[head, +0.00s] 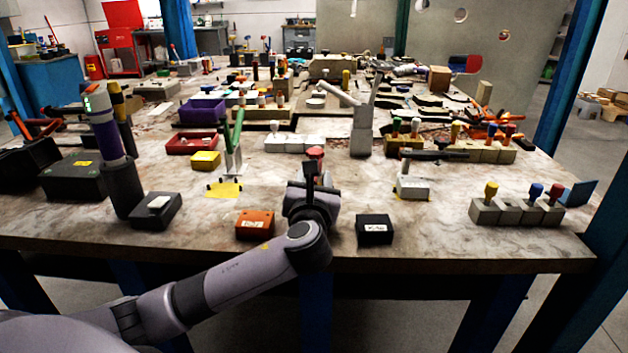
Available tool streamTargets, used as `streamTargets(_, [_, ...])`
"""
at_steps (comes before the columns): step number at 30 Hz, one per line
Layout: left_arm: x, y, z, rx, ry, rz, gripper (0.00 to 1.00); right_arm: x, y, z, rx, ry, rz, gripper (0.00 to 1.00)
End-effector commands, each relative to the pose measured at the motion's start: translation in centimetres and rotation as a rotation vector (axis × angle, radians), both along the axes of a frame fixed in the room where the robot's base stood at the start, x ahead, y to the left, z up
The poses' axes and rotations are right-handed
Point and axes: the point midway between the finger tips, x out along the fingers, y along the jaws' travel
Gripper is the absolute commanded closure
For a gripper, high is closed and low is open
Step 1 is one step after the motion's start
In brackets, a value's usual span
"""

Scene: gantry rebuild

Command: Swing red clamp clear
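A red-topped piece (315,153), which may be the red clamp's handle tip, shows just beyond my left gripper near the middle of the table. My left gripper (313,180) reaches in from the lower left over the front of the table. Its wrist hides most of the fingers and whatever stands below the red top. I cannot tell whether the fingers touch it, or whether they are open or shut. My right gripper is not in view.
A green lever (238,128) stands left of my gripper. An orange box (255,224) and a black box (374,229) sit either side of my wrist. A clamp with a black bar (412,187) stands to the right. Knobbed blocks (510,213) line the front right.

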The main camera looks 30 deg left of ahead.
Motion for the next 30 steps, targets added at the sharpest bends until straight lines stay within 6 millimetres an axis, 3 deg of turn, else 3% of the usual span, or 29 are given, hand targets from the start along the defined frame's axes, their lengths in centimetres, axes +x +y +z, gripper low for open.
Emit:
streamTargets(8, [0.3,0.1,0.0,-0.001,0.0,-0.001,0.6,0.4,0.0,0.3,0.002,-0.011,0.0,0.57])
streamTargets(9, [0.3,0.1,0.0,-0.001,0.0,-0.001,0.63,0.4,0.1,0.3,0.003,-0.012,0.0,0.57])
streamTargets(12, [0.3,0.1,0.0,-0.001,0.0,-0.001,0.96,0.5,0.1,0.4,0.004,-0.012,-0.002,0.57])
streamTargets(13, [0.3,0.1,0.0,-0.001,0.0,-0.001,1.0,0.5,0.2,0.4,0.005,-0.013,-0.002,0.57])
streamTargets(20, [0.3,0.2,0.1,-0.001,-0.001,0.002,1.0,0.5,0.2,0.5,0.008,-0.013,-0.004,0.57])
streamTargets(30, [1.2,-0.8,0.3,-0.003,0.0,0.116,1.0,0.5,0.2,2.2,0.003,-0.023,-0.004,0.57])
